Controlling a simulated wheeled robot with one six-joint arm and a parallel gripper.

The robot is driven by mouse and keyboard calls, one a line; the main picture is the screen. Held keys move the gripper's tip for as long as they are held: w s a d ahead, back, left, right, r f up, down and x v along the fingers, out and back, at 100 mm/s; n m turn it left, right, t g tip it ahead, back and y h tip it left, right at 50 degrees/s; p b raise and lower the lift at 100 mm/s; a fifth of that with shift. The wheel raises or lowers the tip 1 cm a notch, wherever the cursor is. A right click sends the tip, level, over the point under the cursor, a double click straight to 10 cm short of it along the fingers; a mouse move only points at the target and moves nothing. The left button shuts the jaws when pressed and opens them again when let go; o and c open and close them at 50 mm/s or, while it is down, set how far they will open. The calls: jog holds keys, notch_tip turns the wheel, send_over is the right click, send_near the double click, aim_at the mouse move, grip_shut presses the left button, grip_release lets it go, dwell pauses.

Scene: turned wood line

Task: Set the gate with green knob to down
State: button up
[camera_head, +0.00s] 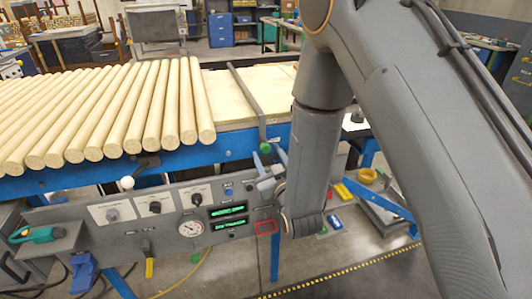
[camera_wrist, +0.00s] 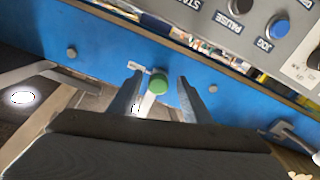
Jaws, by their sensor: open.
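The gate's green knob (camera_head: 266,148) sits at the front blue rail, at the near end of a dark grey gate bar (camera_head: 247,92). The bar runs back across the wooden bed, right of the dowels. In the wrist view the green knob (camera_wrist: 158,84) shows between the two fingers of my gripper (camera_wrist: 160,78), with space on both sides. In the head view my gripper (camera_head: 269,154) is open at the knob, just below the rail. I cannot tell the gate's height from these views.
Several round wooden dowels (camera_head: 125,105) lie side by side left of the bar. A white knob (camera_head: 127,183) is at the rail further left. Below is a grey control panel (camera_head: 170,225) with dials, a gauge (camera_head: 191,229) and green displays, close under my gripper.

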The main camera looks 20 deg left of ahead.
jog(key=shift+b+v, duration=0.55)
jog(key=shift+v, duration=2.15)
